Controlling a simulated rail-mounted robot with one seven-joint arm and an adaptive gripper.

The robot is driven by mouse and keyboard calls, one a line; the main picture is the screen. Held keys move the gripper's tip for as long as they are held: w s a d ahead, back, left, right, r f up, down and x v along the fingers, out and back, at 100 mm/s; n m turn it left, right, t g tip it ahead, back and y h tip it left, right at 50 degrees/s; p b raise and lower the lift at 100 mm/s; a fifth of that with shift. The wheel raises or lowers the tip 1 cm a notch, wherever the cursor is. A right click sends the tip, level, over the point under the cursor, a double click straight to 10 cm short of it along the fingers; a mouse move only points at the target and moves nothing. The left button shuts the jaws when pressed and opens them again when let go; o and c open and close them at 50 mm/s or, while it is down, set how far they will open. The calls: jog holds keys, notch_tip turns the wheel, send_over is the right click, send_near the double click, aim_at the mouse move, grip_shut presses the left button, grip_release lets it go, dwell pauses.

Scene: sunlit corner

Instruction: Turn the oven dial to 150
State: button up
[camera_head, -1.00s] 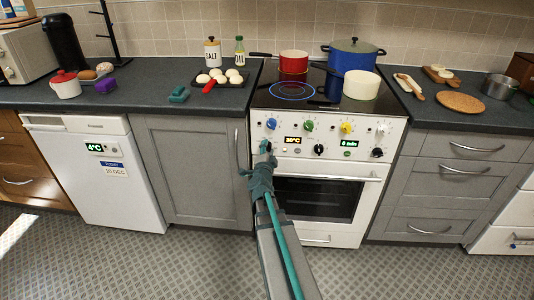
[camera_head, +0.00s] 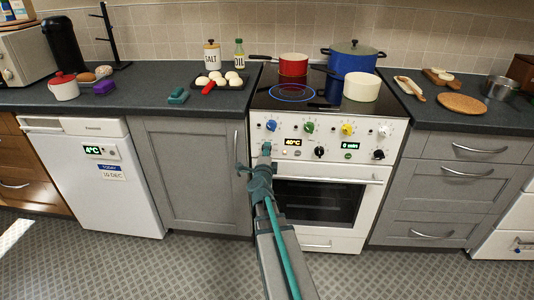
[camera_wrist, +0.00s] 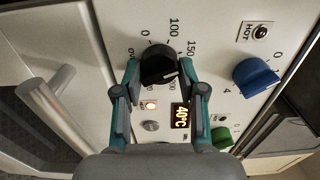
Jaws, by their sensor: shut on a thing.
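The oven dial (camera_wrist: 158,64) is a black knob on the white panel in the wrist view, with printed marks including 0, 100 and 150 around it. A pale pointer line shows on its lower right; which mark it meets is hard to tell. My gripper (camera_wrist: 160,72) is shut on the dial, one finger on each side. The small oven display (camera_wrist: 182,115) reads 40°C. In the head view my gripper (camera_head: 265,150) reaches the left end of the panel of the white oven (camera_head: 318,240) and hides the dial.
A blue knob (camera_wrist: 256,73) and a green knob (camera_wrist: 222,136) lie to the right of the dial. Another black knob (camera_head: 319,152) and a timer display (camera_head: 350,145) share the panel. The oven door handle (camera_head: 330,180) runs just below.

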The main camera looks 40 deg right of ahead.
jog(key=o, duration=1.1)
jog(key=v, duration=0.7)
jog(key=shift+s+a, duration=0.15)
jog(key=shift+s, duration=0.1)
